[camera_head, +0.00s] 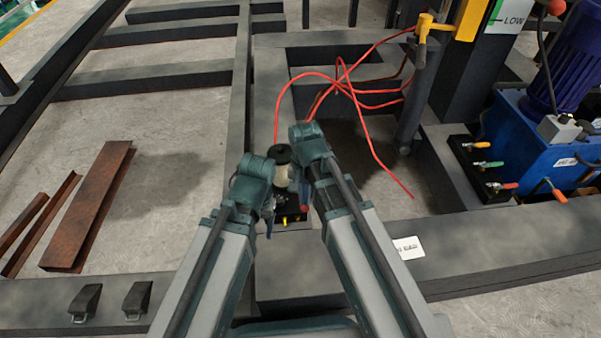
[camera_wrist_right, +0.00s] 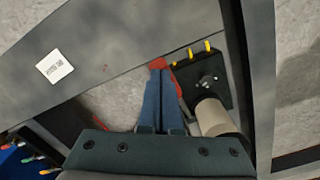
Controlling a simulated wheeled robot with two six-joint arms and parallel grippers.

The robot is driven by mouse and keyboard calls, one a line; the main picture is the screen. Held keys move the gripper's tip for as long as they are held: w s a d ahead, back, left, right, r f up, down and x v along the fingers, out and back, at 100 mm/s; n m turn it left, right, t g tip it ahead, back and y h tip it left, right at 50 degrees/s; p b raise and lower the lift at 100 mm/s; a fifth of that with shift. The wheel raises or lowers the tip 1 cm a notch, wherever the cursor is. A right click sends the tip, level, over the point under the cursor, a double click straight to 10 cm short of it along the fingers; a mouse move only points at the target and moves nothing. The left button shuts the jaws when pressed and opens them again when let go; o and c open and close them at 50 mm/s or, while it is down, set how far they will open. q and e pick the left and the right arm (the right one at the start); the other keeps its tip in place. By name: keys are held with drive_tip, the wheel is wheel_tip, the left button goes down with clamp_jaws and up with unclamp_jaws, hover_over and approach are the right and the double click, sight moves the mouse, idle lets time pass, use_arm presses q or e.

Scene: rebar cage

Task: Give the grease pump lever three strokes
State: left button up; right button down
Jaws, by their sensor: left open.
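The grease pump, with a black cap and a beige cylinder (camera_head: 281,168), stands between my two arms in the head view. In the right wrist view its beige cylinder (camera_wrist_right: 213,117) lies right of my fingers, on a black base with yellow fittings. A red part, apparently the lever (camera_wrist_right: 183,92), runs beside and behind my right fingertips. My right gripper (camera_wrist_right: 161,68) has its blue fingers close together; I cannot tell whether the lever is between them. My left gripper (camera_head: 269,215) is open, just left of the pump, partly hidden by its wrist.
Red hoses (camera_head: 340,85) loop behind the pump. A blue machine (camera_head: 535,140) with coloured valve handles stands at the right. A grey steel frame (camera_head: 480,245) surrounds the pump. Rusty steel pieces (camera_head: 90,205) lie on the floor at the left.

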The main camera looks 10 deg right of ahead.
drive_tip(key=w+r+p, duration=0.4)
drive_tip(key=r+p, duration=0.1)
drive_tip(key=r, duration=0.1)
drive_tip(key=shift+r+p, duration=0.2)
drive_tip(key=shift+p, duration=0.15)
drive_tip(key=shift+f, duration=0.1)
drive_tip(key=shift+s+f+b, duration=0.4)
drive_tip(key=shift+s+b, duration=0.05)
drive_tip(key=shift+b, duration=0.05)
drive_tip(key=shift+f, duration=0.1)
drive_tip(key=shift+s+f+b, duration=0.4)
drive_tip(key=shift+s+b, duration=0.05)
drive_tip(key=shift+b, duration=0.05)
idle(0.4)
drive_tip(key=shift+s+f+b, duration=0.5)
drive_tip(key=shift+f+b, duration=0.05)
